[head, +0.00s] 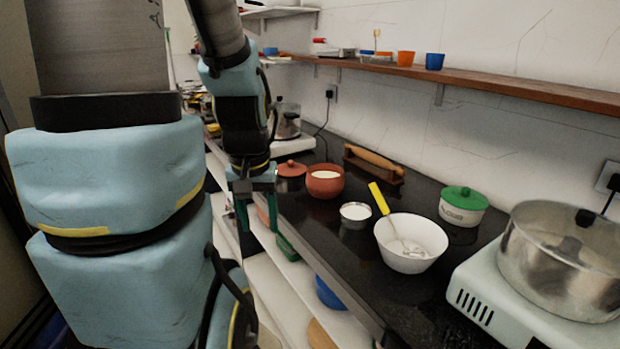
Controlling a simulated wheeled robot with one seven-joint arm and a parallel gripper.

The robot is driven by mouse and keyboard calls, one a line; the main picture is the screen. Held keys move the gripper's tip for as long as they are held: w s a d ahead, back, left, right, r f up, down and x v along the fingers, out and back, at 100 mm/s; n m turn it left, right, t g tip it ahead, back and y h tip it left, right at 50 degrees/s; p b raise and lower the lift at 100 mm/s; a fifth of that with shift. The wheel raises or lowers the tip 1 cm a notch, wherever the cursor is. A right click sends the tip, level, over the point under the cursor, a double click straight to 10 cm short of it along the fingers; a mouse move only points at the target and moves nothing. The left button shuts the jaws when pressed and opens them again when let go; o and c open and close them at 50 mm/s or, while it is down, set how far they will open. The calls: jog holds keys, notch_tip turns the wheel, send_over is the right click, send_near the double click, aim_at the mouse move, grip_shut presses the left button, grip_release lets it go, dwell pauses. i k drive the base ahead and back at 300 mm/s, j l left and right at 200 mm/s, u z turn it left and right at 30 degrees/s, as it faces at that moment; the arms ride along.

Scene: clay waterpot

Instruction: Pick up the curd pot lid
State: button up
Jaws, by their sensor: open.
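The curd pot lid (291,169) is a terracotta disc with a small knob. It lies on the dark counter just left of the curd pot (324,187). The pot is reddish clay, uncovered, with white curd inside. My gripper (257,219) points down with its green fingers apart and nothing seen between them. In the picture it is left of and lower than the lid, overlapping the counter's front edge. Its exact height and distance from the lid cannot be told.
A small metal bowl (355,212), a white bowl (408,262) with a yellow-handled spoon, and a green-lidded container (462,207) stand right of the pot. A rolling pin (374,158) lies behind. A stove with a large steel pan (560,270) is at right. A wooden shelf (480,78) runs above.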

aim_at(289, 169)
jog(key=i+j, duration=0.4)
jog(key=i, duration=0.2)
jog(key=i+j, duration=0.85)
jog(key=i, duration=0.3)
